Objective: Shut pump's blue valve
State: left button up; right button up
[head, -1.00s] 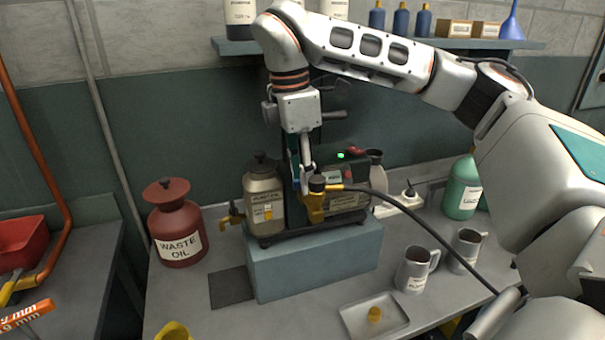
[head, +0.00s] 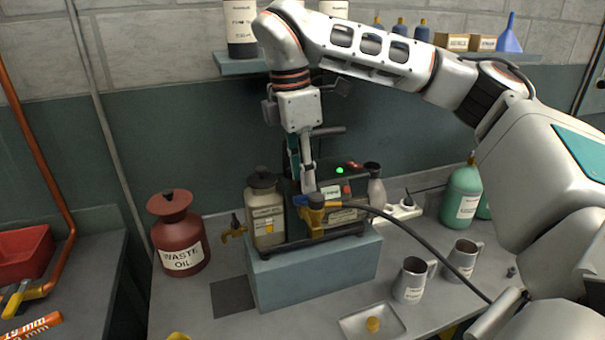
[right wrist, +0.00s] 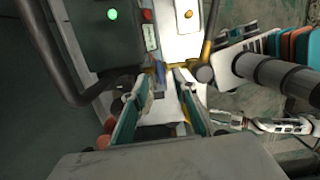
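The pump (head: 345,190) is a dark unit with a lit green lamp, standing on a blue-grey block (head: 320,275). A brass fitting (head: 316,204) with a black hose sits at its front, and the blue valve handle (head: 330,192) shows beside it. My right gripper (head: 307,186) points down at this fitting from above, very close to the handle. In the right wrist view its two teal-sided fingers (right wrist: 163,82) stand apart, with a small bluish part beyond the tips. Contact with the handle cannot be told. My left gripper is not in view.
An oil bottle (head: 264,213) with a brass tap stands left of the pump. A red waste oil can (head: 178,240) is further left. Metal mugs (head: 412,280), a tray (head: 352,325) and a green bottle (head: 461,195) are to the right. A shelf (head: 240,65) hangs above.

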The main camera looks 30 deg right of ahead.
aim_at(303, 196)
jog(key=shift+r+p, duration=0.3)
jog(key=shift+r, duration=2.3)
